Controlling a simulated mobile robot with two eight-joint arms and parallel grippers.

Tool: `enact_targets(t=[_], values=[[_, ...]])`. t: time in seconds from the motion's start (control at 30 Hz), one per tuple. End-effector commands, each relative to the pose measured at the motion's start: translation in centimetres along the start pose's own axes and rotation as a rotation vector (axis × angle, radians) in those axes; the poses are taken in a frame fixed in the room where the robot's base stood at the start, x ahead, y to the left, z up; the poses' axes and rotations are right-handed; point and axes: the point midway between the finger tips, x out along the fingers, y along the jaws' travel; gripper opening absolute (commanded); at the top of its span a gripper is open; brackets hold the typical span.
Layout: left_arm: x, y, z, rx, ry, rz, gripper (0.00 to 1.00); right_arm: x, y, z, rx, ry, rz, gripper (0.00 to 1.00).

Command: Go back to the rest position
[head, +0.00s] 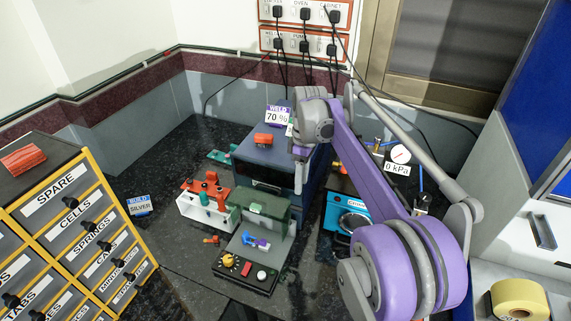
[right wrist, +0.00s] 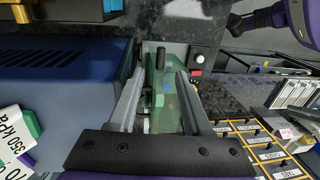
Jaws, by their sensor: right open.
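My right gripper (head: 299,178) hangs pointing down at the end of my purple right arm, by the dark blue box. In the right wrist view my right gripper (right wrist: 160,72) is open, its two grey fingers apart. The green-topped press (right wrist: 160,88) shows below and between them, and I see nothing held. In the head view the same green press (head: 263,203) stands just left of and below the gripper. My left gripper is outside the head view. A purple arm part with a dark end shows at the top right of the right wrist view, its jaws unclear.
The dark blue box (head: 262,157) stands behind the press. A red and white fixture (head: 205,198) is left of it, a control panel (head: 243,269) in front. A yellow-edged drawer cabinet (head: 92,226) fills the left. A blue device (head: 345,217) and pressure gauge (head: 400,154) are right.

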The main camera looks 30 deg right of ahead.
Motion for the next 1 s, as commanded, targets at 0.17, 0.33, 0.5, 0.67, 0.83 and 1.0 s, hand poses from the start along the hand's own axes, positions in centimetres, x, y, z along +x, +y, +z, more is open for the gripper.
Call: enact_targets(t=[0.17,0.33,0.5,0.67,0.83,1.0], values=[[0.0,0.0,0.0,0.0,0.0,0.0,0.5,0.0,0.0,0.0,0.0,0.0,0.001,0.49],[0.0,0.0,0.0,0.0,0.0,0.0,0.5,0.1,-2.0,-0.1,0.043,0.016,0.037,0.49],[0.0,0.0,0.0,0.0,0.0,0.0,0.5,1.3,-7.3,0.3,0.178,0.083,0.133,0.49],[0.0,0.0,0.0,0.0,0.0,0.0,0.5,3.8,-12.8,1.6,0.327,0.188,0.219,0.49],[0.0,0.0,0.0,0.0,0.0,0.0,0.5,7.6,-17.9,3.7,0.476,0.324,0.277,0.49],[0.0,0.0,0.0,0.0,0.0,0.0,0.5,11.3,-21.4,5.5,0.592,0.45,0.295,0.49]])
